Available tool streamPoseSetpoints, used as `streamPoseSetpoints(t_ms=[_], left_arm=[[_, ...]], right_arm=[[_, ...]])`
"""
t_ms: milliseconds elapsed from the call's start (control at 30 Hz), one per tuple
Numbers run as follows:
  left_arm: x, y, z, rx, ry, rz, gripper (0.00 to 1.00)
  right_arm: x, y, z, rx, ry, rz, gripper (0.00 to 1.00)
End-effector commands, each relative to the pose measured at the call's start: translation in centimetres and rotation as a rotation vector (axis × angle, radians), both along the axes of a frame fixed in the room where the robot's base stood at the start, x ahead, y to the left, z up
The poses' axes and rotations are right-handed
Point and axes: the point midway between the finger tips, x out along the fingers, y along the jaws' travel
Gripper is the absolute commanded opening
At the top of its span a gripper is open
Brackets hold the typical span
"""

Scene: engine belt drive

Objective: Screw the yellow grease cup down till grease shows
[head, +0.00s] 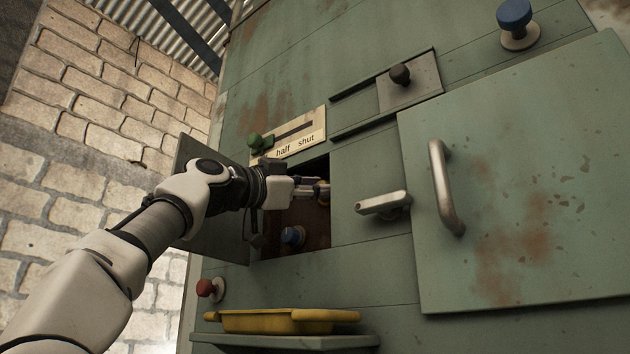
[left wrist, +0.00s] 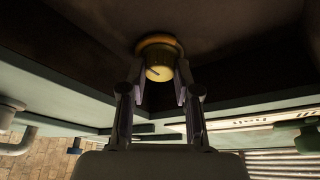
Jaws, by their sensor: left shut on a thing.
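The yellow grease cup (left wrist: 160,72) sits at the back of a dark recess, on an amber ring-like base (left wrist: 157,41). My left gripper (left wrist: 160,78) has its two fingers on either side of the cup and is shut on it. In the head view my left gripper (head: 318,190) reaches into the open hatch in the green cabinet, and the cup there is mostly hidden by the fingers. I cannot make out any grease. My right gripper is not in view.
The hatch door (head: 215,215) stands open at left behind my arm. A green slider knob (head: 256,142), a lever handle (head: 384,203) and a large handled door (head: 520,180) surround it. A yellow tray (head: 285,322) rests on the shelf below.

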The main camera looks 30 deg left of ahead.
Motion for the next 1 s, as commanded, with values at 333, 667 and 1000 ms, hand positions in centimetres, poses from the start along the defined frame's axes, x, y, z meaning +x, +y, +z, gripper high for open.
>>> streamPoseSetpoints(t_ms=[333,667,1000], left_arm=[[0.27,0.11,-0.19,0.141,-0.004,0.000,0.00],[0.28,0.10,-0.31,0.161,-0.004,0.001,0.00],[0.23,0.09,-0.25,0.160,-0.005,0.001,0.42]], right_arm=[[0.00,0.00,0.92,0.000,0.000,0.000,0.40],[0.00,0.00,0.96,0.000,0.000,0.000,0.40],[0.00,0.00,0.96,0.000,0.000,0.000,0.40]])
